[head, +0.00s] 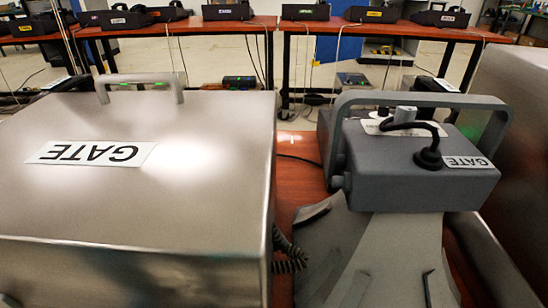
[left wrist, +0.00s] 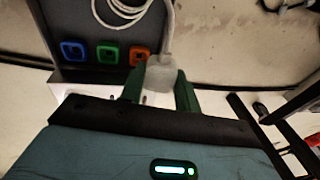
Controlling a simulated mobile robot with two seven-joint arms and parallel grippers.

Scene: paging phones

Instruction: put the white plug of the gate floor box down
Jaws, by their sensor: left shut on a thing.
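In the left wrist view my left gripper (left wrist: 158,90) is shut on the white plug (left wrist: 164,75), with its dark green fingers on either side. A white cable (left wrist: 168,35) runs up from the plug. Behind it is a dark box (left wrist: 72,25) with blue (left wrist: 73,50), green (left wrist: 108,54) and orange-red (left wrist: 139,54) square sockets. The plug is beside the orange-red one and overlaps its edge in the picture. I cannot tell whether the plug touches the box, and no label on it is readable. Neither gripper shows in the head view.
Red-topped tables (head: 385,31) carry several black phones behind. Pale floor (left wrist: 240,45) surrounds the dark box.

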